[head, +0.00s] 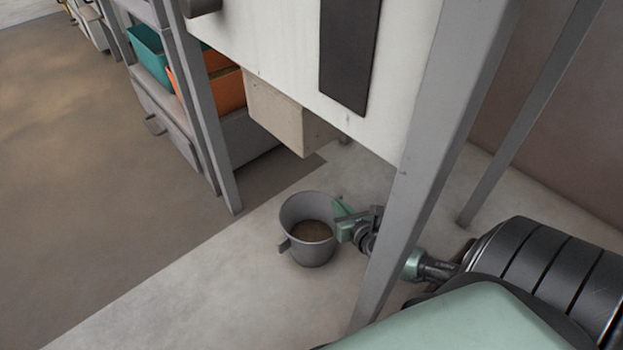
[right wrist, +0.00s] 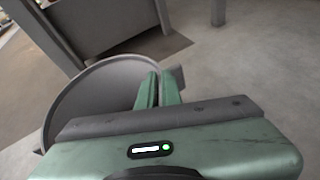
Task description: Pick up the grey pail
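The grey pail (head: 309,246) stands upright on the pale floor, with brown material inside and a small tab on its left side. My right gripper (head: 342,216) is at its right rim. In the right wrist view the pail (right wrist: 95,95) fills the left, and the fingers of the gripper (right wrist: 158,88) are close together at its rim, with only a narrow gap between them. A grey tab shows just beyond the right finger. They look closed on the rim, though the contact itself is hidden. My left gripper is not in view.
A pale machine body (head: 285,45) on grey legs stands over the pail; one leg (head: 425,160) crosses in front of my right arm. A beige spout (head: 285,115) hangs behind the pail. Teal (head: 150,55) and orange (head: 226,90) bins sit on a rack. Floor left of the pail is clear.

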